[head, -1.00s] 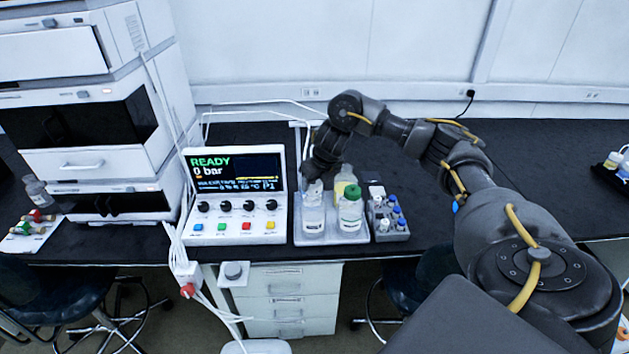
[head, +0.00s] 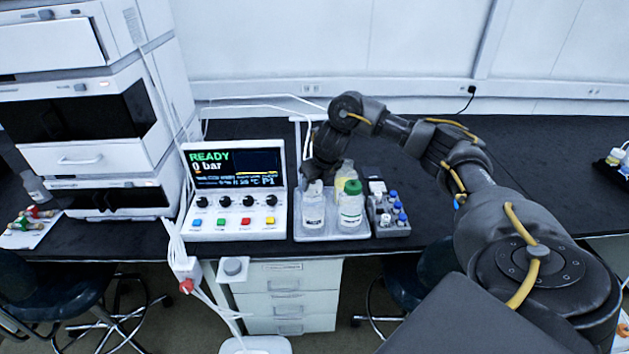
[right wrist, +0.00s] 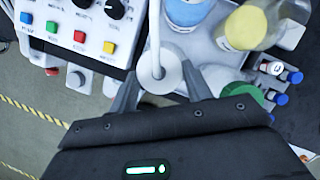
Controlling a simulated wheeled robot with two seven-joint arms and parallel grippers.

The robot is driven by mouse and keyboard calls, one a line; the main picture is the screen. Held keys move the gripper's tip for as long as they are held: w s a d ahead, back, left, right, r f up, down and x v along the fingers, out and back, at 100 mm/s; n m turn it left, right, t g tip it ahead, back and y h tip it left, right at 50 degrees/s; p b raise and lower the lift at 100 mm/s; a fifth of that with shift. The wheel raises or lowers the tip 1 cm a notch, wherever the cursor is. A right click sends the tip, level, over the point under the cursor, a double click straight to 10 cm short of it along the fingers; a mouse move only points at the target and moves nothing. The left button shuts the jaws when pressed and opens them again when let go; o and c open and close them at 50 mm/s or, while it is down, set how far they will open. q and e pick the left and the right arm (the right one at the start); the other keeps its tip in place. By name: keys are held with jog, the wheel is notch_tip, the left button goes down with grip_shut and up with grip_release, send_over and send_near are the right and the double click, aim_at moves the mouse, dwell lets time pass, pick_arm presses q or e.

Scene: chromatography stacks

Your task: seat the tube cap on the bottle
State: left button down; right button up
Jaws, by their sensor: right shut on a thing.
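The tube cap (right wrist: 158,72) is a white round cap with a white tube rising from it. It sits between the fingers of my right gripper (right wrist: 160,88), which is shut on it. In the head view my right gripper (head: 314,178) is over the clear bottle (head: 313,210) at the front left of the tray. The cap is at the bottle's mouth, but I cannot tell whether it is fully down on the neck. In the wrist view the cap and gripper mostly hide that bottle. My left gripper is not in view.
A green-capped bottle (head: 351,206) stands close on the right, with a yellow-liquid bottle (head: 346,176) behind. A blue-liquid bottle (right wrist: 188,12) shows in the wrist view. The tray (head: 331,236) lies between the control box (head: 236,192) and a vial rack (head: 389,215).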

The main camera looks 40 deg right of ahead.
jog(key=shift+f, duration=0.2)
jog(key=shift+f, duration=0.25)
dwell(0.3)
jog(key=o, duration=1.6)
jog(key=shift+c, duration=0.2)
jog(key=shift+r, duration=0.1)
jog(key=shift+r+p, duration=2.85)
jog(key=shift+r, duration=0.65)
